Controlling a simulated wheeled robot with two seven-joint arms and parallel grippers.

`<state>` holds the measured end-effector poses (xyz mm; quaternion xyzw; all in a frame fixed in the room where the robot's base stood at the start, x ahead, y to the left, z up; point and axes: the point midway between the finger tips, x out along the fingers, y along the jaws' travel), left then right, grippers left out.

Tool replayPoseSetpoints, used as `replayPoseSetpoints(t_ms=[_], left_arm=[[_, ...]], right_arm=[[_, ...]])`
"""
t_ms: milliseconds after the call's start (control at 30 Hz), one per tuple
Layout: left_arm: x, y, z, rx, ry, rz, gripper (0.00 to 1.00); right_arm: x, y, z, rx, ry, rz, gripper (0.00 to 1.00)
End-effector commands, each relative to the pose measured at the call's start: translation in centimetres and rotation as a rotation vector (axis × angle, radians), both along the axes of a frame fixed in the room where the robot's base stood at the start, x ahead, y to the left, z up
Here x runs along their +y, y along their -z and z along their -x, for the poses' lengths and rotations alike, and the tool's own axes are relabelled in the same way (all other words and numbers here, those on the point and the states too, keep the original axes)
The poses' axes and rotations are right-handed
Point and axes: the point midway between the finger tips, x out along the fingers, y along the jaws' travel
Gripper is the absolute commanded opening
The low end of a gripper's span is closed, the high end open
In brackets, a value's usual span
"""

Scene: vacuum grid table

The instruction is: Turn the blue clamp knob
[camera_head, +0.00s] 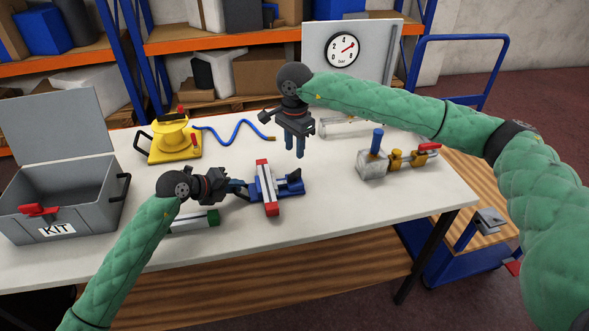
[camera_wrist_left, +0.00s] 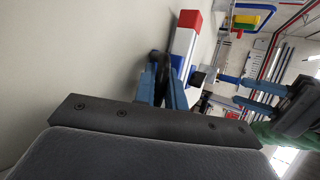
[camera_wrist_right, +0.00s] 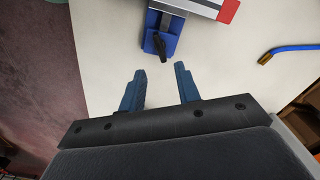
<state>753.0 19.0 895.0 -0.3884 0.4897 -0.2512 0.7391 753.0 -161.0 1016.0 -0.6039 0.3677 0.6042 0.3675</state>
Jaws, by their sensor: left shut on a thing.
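The blue clamp (camera_head: 264,186) lies on the white table, with a pale bar with red ends across it. Its black handle (camera_head: 294,184) sticks up at its right end. In the right wrist view the handle (camera_wrist_right: 158,46) sits on a blue block beyond the fingertips. My left gripper (camera_head: 240,187) is at the clamp's left end, shut on a dark part there that its fingers mostly hide. In the left wrist view its fingers (camera_wrist_left: 163,82) nearly meet beside the red-ended bar (camera_wrist_left: 186,45). My right gripper (camera_head: 295,148) points down behind the clamp, open and empty (camera_wrist_right: 160,85).
A grey KIT box (camera_head: 88,210) stands at the left, and a yellow pump (camera_head: 172,140) with a blue hose (camera_head: 235,130) behind it. A metal block with valves (camera_head: 375,165) is at the right. A gauge panel (camera_head: 340,50) stands at the back.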

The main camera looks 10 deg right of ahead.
Motion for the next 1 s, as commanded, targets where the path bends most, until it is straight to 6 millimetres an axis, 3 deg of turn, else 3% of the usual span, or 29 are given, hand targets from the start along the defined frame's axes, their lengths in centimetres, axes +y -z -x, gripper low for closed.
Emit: replayPoseSetpoints(t_ms=[200, 500, 933, 1000], left_arm=[[0.0, 0.1, 0.1, 0.002, 0.001, -0.001, 0.00], [0.0, 0.1, 0.1, 0.002, 0.001, -0.001, 0.00], [-0.1, 0.1, 0.1, 0.002, 0.001, -0.001, 0.00], [-0.1, 0.1, 0.1, 0.002, 0.001, -0.001, 0.00]], right_arm=[[0.0, 4.1, 0.1, 0.002, 0.001, 0.000, 0.33], [0.0, 8.0, 0.0, 0.001, 0.001, 0.002, 0.33], [0.0, 8.9, 0.0, 0.000, 0.001, 0.000, 0.33], [0.0, 8.9, 0.0, 0.000, 0.001, 0.000, 0.23]])
